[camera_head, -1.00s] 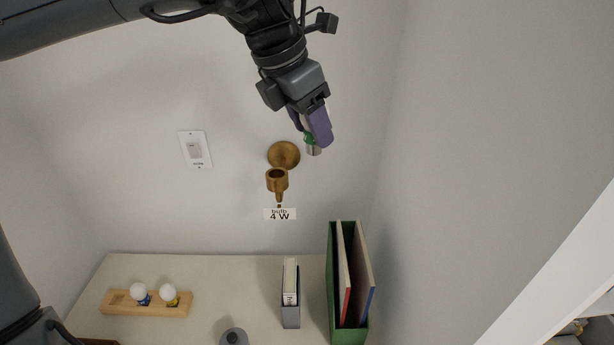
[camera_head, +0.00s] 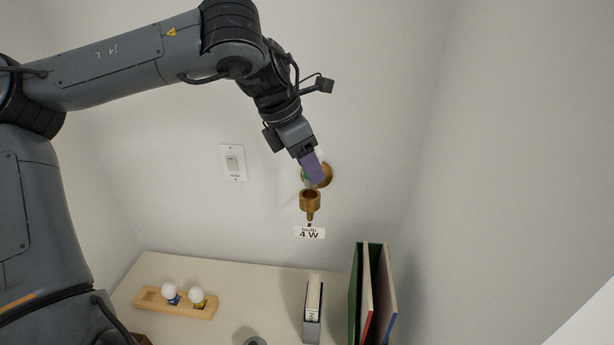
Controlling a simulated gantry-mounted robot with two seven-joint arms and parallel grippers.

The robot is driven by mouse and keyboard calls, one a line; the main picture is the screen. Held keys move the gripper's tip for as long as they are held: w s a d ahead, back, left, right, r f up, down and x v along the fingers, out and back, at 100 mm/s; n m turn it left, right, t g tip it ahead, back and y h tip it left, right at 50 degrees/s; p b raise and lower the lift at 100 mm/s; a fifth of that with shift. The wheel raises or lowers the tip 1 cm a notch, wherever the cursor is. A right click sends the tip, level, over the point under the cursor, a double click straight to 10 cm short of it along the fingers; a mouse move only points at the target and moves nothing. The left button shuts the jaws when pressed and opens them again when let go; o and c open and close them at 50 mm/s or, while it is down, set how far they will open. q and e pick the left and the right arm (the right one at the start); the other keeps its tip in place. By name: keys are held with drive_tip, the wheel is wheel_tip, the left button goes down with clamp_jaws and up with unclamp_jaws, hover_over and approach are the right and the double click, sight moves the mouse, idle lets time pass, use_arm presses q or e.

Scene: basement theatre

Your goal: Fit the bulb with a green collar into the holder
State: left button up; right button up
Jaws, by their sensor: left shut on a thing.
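My left gripper (camera_head: 312,168) points down in front of the wall, shut on the bulb with a green collar (camera_head: 305,175). The purple fingers hide most of this bulb; only a bit of its green collar and pale glass shows. The brass holder (camera_head: 310,201) is a wall-mounted cup with its mouth upward, just below the fingertips. The bulb appears above the holder and apart from it. The holder's round wall plate (camera_head: 327,174) is partly hidden behind the gripper. My right gripper is not in view.
A label reading "4 W" (camera_head: 309,232) is below the holder. A wooden rack (camera_head: 150,300) holds a blue-collared bulb (camera_head: 170,293) and a yellow-collared bulb (camera_head: 197,297). A grey file box (camera_head: 312,325) and upright folders (camera_head: 372,300) stand at right. A switch (camera_head: 232,163) is on the wall.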

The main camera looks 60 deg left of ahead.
sight(307, 180)
use_arm(q)
drive_tip(key=shift+f+p, duration=0.4)
drive_tip(key=shift+f, duration=1.65)
drive_tip(key=shift+f, duration=0.15)
drive_tip(key=o, duration=1)
drive_tip(key=b+v, duration=0.1)
drive_tip(key=v, duration=1.1)
